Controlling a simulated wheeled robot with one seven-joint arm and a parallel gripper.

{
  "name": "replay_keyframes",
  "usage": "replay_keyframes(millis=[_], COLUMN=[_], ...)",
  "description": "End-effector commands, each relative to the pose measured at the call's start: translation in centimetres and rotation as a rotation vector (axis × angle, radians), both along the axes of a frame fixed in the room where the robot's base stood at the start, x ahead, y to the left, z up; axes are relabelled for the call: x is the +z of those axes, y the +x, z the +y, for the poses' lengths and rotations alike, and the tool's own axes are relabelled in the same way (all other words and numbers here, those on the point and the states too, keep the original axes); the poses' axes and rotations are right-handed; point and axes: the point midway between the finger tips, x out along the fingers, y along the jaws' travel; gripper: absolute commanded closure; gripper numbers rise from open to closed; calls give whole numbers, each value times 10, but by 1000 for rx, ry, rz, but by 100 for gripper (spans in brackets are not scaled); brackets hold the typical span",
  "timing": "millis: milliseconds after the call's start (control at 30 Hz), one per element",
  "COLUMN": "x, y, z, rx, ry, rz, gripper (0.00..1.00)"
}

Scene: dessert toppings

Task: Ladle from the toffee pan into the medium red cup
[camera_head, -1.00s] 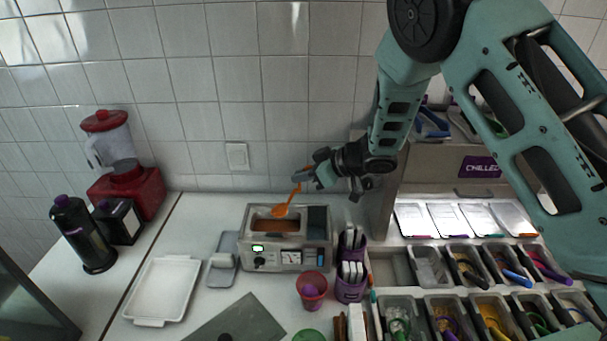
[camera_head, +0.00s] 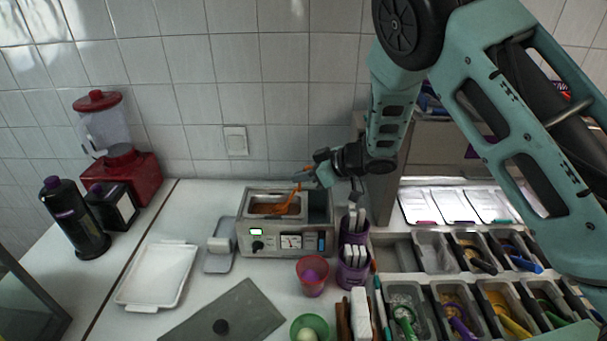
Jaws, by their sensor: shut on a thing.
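The toffee pan (camera_head: 262,196) is a brown-filled well in the top of a steel warmer (camera_head: 283,243) against the back of the counter. My gripper (camera_head: 306,178) is shut on an orange ladle (camera_head: 295,197) just above and right of the pan. The ladle's bowl end (camera_head: 284,210) is down at the brown toffee, inside the pan's outline; how deep it sits I cannot tell. A red cup (camera_head: 312,277) stands upright on the counter in front of the warmer, with something purple inside it.
A purple holder (camera_head: 353,262) with white items stands right of the red cup. A green bowl (camera_head: 311,328) and a grey board (camera_head: 232,318) are in front. A white tray (camera_head: 157,276) lies left. Topping bins (camera_head: 437,252) fill the right side.

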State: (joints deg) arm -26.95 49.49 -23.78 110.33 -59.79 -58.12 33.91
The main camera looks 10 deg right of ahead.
Motion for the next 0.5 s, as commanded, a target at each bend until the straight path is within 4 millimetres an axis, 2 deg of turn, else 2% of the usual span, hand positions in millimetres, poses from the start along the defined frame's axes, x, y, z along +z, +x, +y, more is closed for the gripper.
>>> replay_keyframes(millis=[33, 367, 500], x=[-7, -29, -27], y=[0, 0, 5], z=[0, 0, 8], rx=[1, 0, 2], ry=[0, -1, -1], rz=[-1, 1, -2], gripper=[100, 100, 100])
